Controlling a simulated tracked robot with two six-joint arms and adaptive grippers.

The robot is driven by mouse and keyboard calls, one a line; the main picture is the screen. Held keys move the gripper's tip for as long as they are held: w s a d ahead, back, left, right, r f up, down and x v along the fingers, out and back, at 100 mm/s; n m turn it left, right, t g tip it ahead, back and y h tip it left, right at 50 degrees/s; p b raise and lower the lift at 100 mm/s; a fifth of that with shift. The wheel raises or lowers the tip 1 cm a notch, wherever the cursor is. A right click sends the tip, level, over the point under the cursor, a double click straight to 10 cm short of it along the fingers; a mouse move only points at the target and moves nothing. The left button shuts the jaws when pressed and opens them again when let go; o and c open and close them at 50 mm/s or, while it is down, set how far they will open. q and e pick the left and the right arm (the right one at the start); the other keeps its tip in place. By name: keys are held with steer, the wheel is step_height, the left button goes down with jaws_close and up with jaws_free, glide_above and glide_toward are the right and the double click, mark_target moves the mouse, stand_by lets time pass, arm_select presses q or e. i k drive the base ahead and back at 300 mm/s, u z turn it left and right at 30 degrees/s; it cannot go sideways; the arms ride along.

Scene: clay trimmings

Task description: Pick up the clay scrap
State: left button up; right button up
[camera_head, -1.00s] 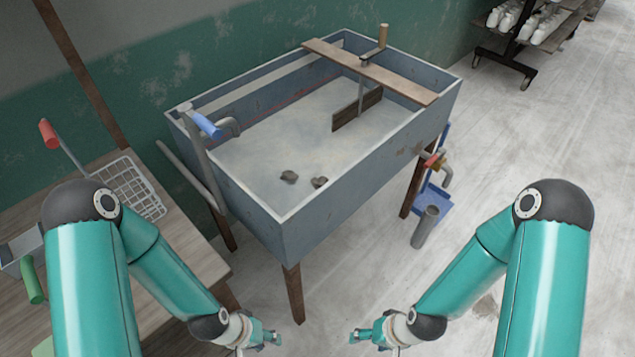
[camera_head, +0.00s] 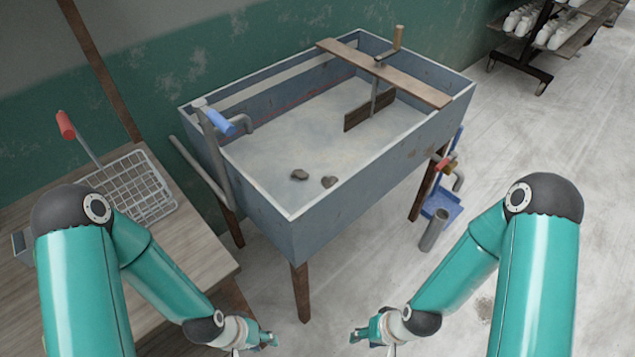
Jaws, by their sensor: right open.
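Two small dark grey-brown clay lumps lie on the pale floor of a blue-grey basin on wooden legs (camera_head: 365,185). One lump (camera_head: 299,175) is at the left, and the other lump (camera_head: 329,182) is just right of it, near the front wall. I cannot tell which is the scrap meant. My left gripper (camera_head: 272,340) is low in front of the basin, outside it, small and partly turned away; its jaw state is unclear. My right gripper (camera_head: 356,336) is open and empty, also low in front of the basin. Both are apart from the lumps.
A wooden plank (camera_head: 415,82) crosses the basin, with a handled paddle (camera_head: 370,108) hanging from it. A blue-handled tap (camera_head: 222,123) stands at the left rim. A wooden table (camera_head: 205,258) with a wire basket (camera_head: 135,185) is at left.

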mark_target(327, 183)
steer(key=z, duration=0.3)
steer(key=i, duration=0.2)
steer(key=u, duration=2.8)
steer(key=k, duration=1.55)
steer(key=z, duration=0.9)
steer(key=i, duration=1.05)
steer(key=z, duration=0.1)
